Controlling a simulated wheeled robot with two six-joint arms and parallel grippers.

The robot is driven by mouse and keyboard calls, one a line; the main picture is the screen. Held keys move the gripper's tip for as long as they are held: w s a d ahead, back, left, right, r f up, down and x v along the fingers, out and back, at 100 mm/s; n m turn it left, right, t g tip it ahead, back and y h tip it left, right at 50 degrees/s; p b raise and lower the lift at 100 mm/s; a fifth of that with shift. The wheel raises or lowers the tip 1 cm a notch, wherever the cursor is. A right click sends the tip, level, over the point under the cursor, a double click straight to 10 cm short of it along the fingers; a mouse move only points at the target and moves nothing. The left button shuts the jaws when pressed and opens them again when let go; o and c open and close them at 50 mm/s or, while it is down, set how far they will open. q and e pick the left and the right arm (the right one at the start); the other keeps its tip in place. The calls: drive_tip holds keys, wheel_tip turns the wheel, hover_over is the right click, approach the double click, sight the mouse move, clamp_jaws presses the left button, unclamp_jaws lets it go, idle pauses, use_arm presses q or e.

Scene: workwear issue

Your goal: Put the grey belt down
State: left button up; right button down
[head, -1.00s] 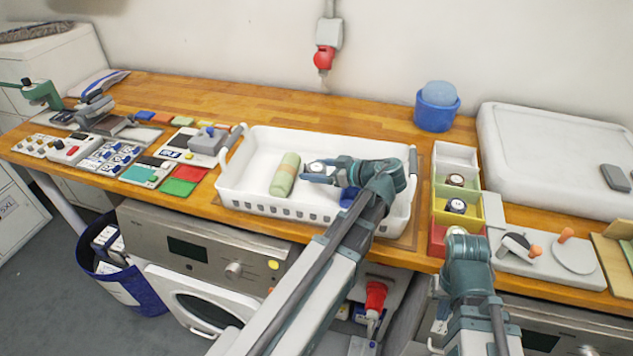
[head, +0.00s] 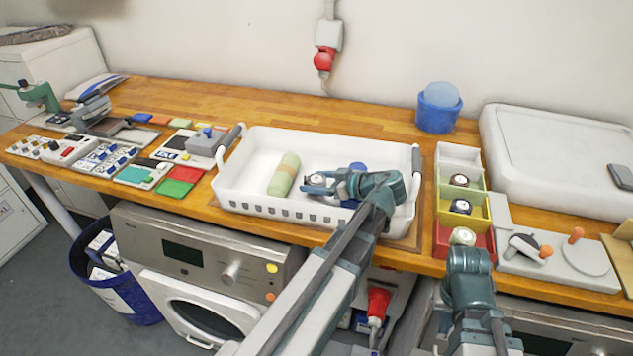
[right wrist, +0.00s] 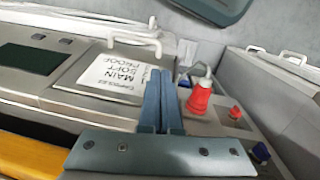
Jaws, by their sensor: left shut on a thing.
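My left gripper (head: 318,186) is inside the white basket (head: 231,195), toward its middle. It is shut on a small coiled belt (head: 316,181) with a pale face, which I take for the grey belt. The fingers cover part of it, and I cannot tell if it touches the basket floor. My right gripper (right wrist: 162,105) has its fingers together with nothing between them; in the head view its arm hangs in front of the bench and the fingertips are hidden.
A green roll (head: 284,174) lies in the basket left of the belt; a blue item (head: 357,167) is partly behind my left gripper. A divided tray (head: 486,205) with coiled belts stands right of the basket. A blue tub (head: 437,117) is behind. Coloured cloths (head: 174,188) lie left.

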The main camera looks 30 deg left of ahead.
use_arm(q)
drive_tip(key=o, duration=1.4)
drive_tip(key=shift+r+p, duration=0.25)
drive_tip(key=shift+p, duration=0.05)
drive_tip(key=shift+d+r+p, duration=0.35)
drive_tip(key=shift+r+p, duration=0.35)
drive_tip(key=shift+r, duration=0.05)
drive_tip(key=p+v, duration=0.2)
drive_tip(key=v, duration=0.3)
drive_tip(key=shift+d, duration=0.25)
drive_tip(key=shift+s+d+r, duration=0.1)
drive_tip(key=shift+d, duration=0.45)
